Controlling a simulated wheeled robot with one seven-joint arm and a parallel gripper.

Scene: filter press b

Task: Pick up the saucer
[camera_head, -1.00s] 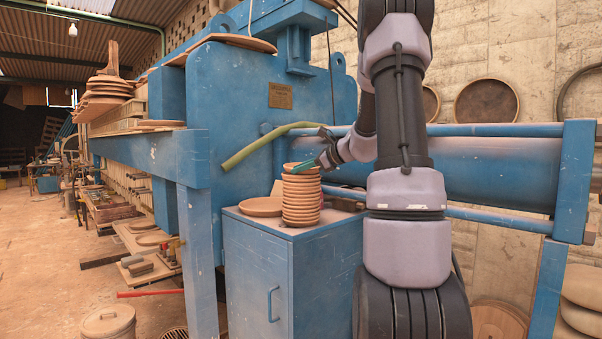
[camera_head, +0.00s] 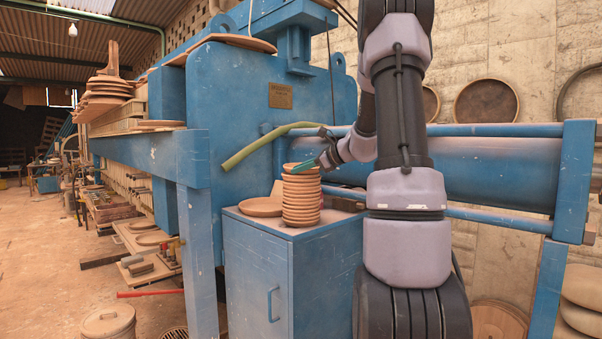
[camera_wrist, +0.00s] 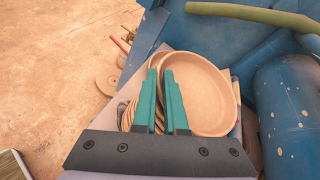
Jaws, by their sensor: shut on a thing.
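The saucer (camera_wrist: 205,90) is a round, shallow, tan dish, the top one of the stack (camera_head: 301,205) on the blue cabinet. In the wrist view its near left rim lies between the two teal fingers of my gripper (camera_wrist: 166,78), which is shut on it. In the head view my gripper (camera_head: 305,167) reaches in from the right at the top of the stack. I cannot tell whether the saucer is clear of the one below. The lower saucers show partly behind the fingers in the wrist view.
A wider flat dish (camera_head: 261,207) lies on the cabinet (camera_head: 258,262) left of the stack. The blue press (camera_head: 262,110) stands behind, with an olive hose (camera_head: 262,143) near my gripper. A blue horizontal cylinder (camera_head: 490,174) runs to the right. Space above the stack looks free.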

